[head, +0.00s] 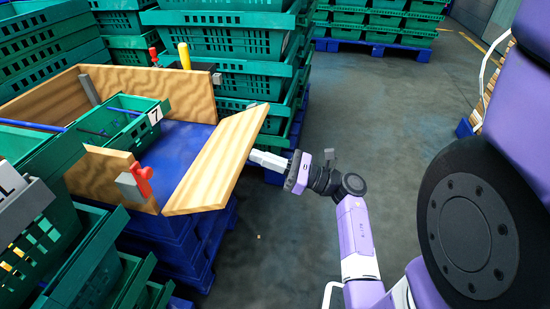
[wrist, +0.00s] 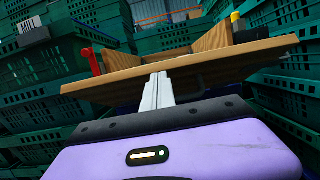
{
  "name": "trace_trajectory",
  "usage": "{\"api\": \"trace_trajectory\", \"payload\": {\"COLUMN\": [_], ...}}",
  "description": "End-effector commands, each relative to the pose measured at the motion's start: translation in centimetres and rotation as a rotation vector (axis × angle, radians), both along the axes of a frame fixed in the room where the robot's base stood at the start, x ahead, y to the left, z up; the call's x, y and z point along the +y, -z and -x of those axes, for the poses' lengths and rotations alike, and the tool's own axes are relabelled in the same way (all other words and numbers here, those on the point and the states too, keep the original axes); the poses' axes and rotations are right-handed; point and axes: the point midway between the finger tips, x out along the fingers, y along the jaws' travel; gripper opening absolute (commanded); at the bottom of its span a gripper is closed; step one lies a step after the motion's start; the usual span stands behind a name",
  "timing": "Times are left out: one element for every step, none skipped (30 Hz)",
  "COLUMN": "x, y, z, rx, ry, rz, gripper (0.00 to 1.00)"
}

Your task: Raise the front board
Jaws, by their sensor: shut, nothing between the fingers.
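The front board (head: 215,170) is a light wooden panel on the near right side of a blue pallet box. It leans outward at a slant, neither flat nor fully upright. My gripper (head: 254,156) is shut and empty, with its fingertips at the outer face of the board near its right end. In the wrist view the board (wrist: 225,62) spans the picture and my gripper's fingertips (wrist: 158,80) meet its lower edge or underside. I cannot tell how firmly they touch. A red latch (head: 143,181) stands on the short side board (head: 98,172), left of the front board.
A green crate marked 7 (head: 128,125) sits inside on the blue pallet floor (head: 185,140). A yellow handle (head: 184,55) and another red latch (head: 153,57) are at the back board (head: 150,88). Stacked green crates (head: 240,45) stand behind. The grey floor (head: 380,110) at right is open.

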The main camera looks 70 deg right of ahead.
Motion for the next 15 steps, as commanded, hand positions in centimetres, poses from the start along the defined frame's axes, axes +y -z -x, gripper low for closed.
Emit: {"api": "trace_trajectory", "payload": {"x": [0.2, 0.2, 0.2, 0.2, 0.2, 0.3, 0.2, 0.2, 0.2, 0.3, 0.3, 0.3, 0.3, 0.3, 0.4], "y": [-1.7, -2.1, -2.6, -3.0, -3.4, -3.9, -4.3, -4.6, -5.0, -5.4, -5.8, -6.2, -6.5, -6.9, -7.3], "z": [-0.5, -0.7, -0.9, -1.1, -1.3, -1.5, -1.7, -1.9, -2.1, -2.4, -2.6, -2.8, -3.1, -3.3, -3.6], "rx": [0.033, 0.052, 0.079, 0.098, 0.118, 0.143, 0.162, 0.181, 0.207, 0.225, 0.244, 0.269, 0.288, 0.307, 0.332], "ry": [-0.005, -0.005, -0.006, -0.005, -0.004, -0.005, -0.004, -0.004, -0.003, -0.004, -0.004, -0.003, -0.003, -0.003, -0.003], "rz": [0.005, 0.008, 0.009, 0.011, 0.013, 0.015, 0.016, 0.017, 0.019, 0.021, 0.022, 0.024, 0.026, 0.026, 0.028], "gripper": [0.0, 0.0, 0.0, 0.0, 0.0, 0.0, 0.0, 0.0, 0.0, 0.0, 0.0, 0.0, 0.0, 0.0, 0.0]}}
